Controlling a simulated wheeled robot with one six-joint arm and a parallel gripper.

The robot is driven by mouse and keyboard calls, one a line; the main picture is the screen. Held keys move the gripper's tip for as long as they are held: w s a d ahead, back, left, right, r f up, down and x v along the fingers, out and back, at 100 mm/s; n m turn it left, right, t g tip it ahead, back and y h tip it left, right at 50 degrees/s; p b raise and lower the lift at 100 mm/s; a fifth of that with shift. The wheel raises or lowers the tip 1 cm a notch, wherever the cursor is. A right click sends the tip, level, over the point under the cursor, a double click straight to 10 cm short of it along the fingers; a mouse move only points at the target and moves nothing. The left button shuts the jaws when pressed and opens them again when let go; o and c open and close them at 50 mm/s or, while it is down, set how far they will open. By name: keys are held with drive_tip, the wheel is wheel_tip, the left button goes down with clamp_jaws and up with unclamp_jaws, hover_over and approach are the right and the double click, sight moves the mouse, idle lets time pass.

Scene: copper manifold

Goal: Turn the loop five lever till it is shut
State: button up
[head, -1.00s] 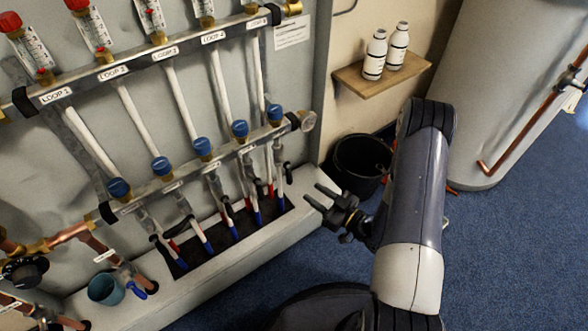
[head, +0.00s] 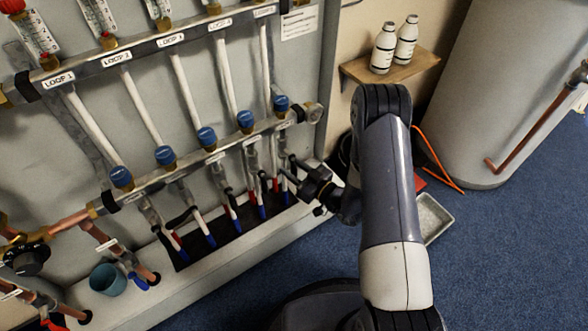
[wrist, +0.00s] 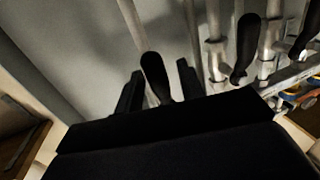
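The loop five lever is the black handle (wrist: 153,68) at the right end of the lower manifold bar (head: 230,148). In the wrist view it stands between my two fingers, with a narrow gap on each side. My gripper (head: 291,172) is open around it; in the head view its fingers reach in from the right, just below the bar. I cannot tell whether a finger touches the handle. The head view shows the lever only small and partly merged with my dark fingers. The loop five blue cap (head: 281,103) sits above it.
The neighbouring black lever (wrist: 246,45) stands close beside my right finger in the wrist view. A shelf (head: 425,62) with two white bottles is on the wall at right. A grey tray (head: 437,215) lies on the blue floor behind my arm.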

drive_tip(key=shift+c, duration=0.3)
clamp_jaws()
